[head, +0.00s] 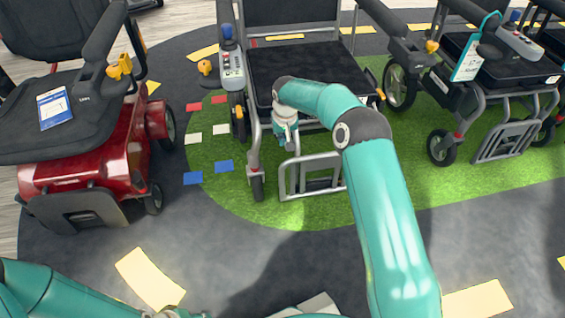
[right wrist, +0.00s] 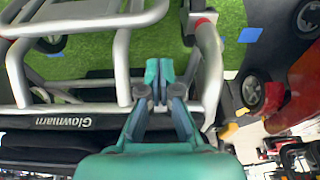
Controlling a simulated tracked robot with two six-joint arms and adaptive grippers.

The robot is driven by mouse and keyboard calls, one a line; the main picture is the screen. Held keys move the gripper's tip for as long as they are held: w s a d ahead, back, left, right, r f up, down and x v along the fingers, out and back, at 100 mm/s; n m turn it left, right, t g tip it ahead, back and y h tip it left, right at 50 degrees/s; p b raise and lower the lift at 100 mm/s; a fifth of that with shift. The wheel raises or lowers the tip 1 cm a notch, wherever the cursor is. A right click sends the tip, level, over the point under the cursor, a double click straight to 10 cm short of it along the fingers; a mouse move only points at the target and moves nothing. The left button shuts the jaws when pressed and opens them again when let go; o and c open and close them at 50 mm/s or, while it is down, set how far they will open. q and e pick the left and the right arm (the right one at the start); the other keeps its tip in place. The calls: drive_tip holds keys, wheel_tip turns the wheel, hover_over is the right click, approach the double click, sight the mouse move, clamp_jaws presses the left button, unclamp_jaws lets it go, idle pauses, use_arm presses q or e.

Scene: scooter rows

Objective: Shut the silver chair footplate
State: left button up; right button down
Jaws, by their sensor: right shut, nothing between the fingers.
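The silver chair (head: 305,70) has a black seat and stands in the middle of the head view. Its footplate (head: 281,183), a grey tubular frame, sticks out low at the front, lowered near the green mat. In the right wrist view the footplate (right wrist: 90,22) is at the upper left, with the chair's silver tubes around it. My right gripper (head: 290,143) is shut and empty, in front of the seat and above the footplate. It shows between the chair's tubes in the right wrist view (right wrist: 159,75); contact cannot be told. My left arm shows at the lower left, its fingers out of view.
A red scooter (head: 95,155) with a blue-labelled seat stands to the left. Another grey chair (head: 465,85) with its own footplate (head: 505,142) stands to the right. Clear dark floor (head: 240,255) lies in front, with yellow floor patches.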

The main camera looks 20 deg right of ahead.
drive_tip(key=shift+w+d+f, duration=0.15)
drive_tip(key=shift+w+f, duration=0.05)
drive_tip(key=shift+f, duration=0.4)
drive_tip(key=b+x, duration=0.3)
drive_tip(key=x, duration=0.5)
drive_tip(key=shift+f+b, duration=0.35)
drive_tip(key=shift+b, duration=0.05)
drive_tip(key=shift+d, duration=0.1)
